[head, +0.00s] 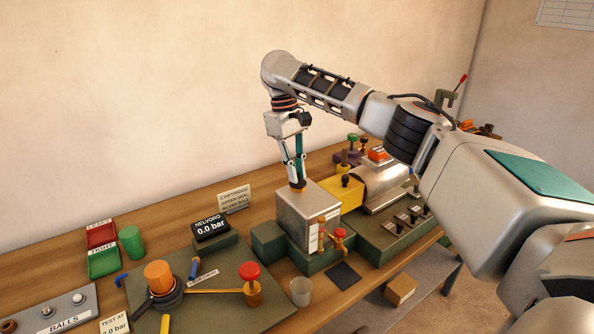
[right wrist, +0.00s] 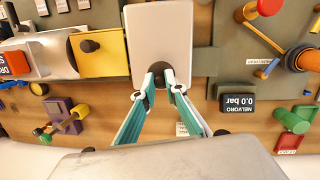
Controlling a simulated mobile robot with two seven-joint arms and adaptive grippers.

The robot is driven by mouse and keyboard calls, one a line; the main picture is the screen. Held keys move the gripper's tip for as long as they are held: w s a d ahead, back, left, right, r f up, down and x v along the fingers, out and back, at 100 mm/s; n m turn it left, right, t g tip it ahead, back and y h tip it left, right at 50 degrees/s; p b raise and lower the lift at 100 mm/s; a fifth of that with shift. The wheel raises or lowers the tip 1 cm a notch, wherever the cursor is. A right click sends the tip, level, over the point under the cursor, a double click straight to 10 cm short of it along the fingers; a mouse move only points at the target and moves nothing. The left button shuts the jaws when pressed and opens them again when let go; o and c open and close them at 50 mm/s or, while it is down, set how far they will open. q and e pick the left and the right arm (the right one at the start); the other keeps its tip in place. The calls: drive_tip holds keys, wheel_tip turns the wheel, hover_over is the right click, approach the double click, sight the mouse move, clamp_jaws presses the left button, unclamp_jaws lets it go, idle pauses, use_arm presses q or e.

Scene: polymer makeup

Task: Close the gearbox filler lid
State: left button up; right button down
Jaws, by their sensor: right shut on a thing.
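A pale metal box (head: 295,219) with a white label and orange taps on its front stands on the green base. My right gripper (head: 297,186) reaches down onto its flat top, which also shows in the right wrist view (right wrist: 160,30). The fingers (right wrist: 160,76) are shut on a small dark knob at the edge of that top, largely hidden between the fingertips. A yellow block with its own black knob (head: 346,181) stands right beside the box; its yellow face (right wrist: 103,57) looks flat. No part is labelled as the gearbox filler lid, and I cannot tell a lid gap. My left gripper is not in view.
A silver machine (head: 385,190) with an orange top stands behind the yellow block. A green board (head: 210,310) with orange and red knobs lies at front left. The pressure display (head: 211,228), a sign (head: 233,199) and a clear cup (head: 301,291) stand near the box.

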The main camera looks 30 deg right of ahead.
drive_tip(key=shift+f, duration=0.2)
idle(0.5)
drive_tip(key=c, duration=2)
unclamp_jaws()
drive_tip(key=shift+d, duration=0.1)
drive_tip(key=shift+c, duration=0.2)
wheel_tip(320, 180, up, 7)
drive_tip(key=w, duration=0.1)
drive_tip(key=shift+w+a+r, duration=0.2)
drive_tip(key=shift+a, duration=0.25)
